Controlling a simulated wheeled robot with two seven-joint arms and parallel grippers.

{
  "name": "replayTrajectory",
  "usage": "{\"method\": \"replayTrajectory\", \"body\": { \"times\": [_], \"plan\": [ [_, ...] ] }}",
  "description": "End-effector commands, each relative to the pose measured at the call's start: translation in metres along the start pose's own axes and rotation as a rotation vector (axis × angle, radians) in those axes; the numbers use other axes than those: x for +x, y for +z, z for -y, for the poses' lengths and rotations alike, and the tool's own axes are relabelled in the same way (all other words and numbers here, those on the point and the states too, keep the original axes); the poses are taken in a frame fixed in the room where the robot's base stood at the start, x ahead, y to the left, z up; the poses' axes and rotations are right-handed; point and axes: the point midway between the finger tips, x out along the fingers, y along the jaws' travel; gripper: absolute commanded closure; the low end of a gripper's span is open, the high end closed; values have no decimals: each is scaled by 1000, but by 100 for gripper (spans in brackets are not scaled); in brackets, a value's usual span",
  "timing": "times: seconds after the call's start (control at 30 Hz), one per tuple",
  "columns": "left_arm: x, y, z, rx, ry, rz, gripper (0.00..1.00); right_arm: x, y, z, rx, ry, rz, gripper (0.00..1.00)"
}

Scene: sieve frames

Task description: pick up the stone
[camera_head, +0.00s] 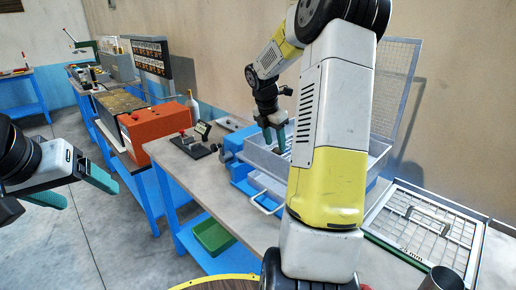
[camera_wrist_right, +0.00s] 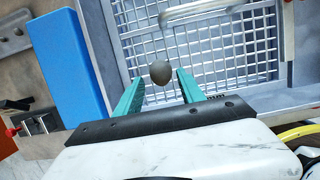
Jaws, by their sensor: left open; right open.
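The stone (camera_wrist_right: 160,72) is a small round grey-brown lump. In the right wrist view it lies over the metal mesh (camera_wrist_right: 222,48) of the sieve, just past and between the fingertips of my right gripper (camera_wrist_right: 160,82). That gripper is open with a teal finger to each side of the stone, and I cannot tell whether either finger touches it. In the head view my right gripper (camera_head: 275,138) points down into the grey sieve box (camera_head: 262,160); the stone is not clear there. My left gripper (camera_head: 90,193) is open and empty over the floor at the left.
A blue machine body (camera_head: 238,152) bears the sieve box, with a bent metal handle (camera_wrist_right: 200,12) near the stone. A framed mesh (camera_head: 425,225) lies on the bench at the right. An orange box (camera_head: 155,125) and a green bin (camera_head: 212,236) are further left.

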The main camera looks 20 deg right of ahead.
Motion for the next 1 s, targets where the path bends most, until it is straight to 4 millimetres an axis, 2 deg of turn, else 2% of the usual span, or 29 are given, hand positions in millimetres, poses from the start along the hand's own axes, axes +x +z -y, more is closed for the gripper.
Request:
{"method": "replayTrajectory", "body": {
  "times": [0.1,0.2,0.43,0.47,0.6,0.7,1.0],
  "plan": [
    [0,0,0,0,0,0,21,18,-1,1,1,-2,-2,54],
    [0,0,0,0,0,0,21,25,0,1,2,-1,-1,54],
    [0,0,0,0,0,0,21,27,0,1,2,0,0,54],
    [0,0,0,0,0,0,21,27,0,1,2,0,0,56],
    [0,0,0,0,0,0,21,26,0,1,2,0,0,83],
    [0,0,0,0,0,0,21,26,0,1,2,0,0,100],
    [0,0,0,0,0,0,21,22,1,0,3,2,2,100]
  ]
}}
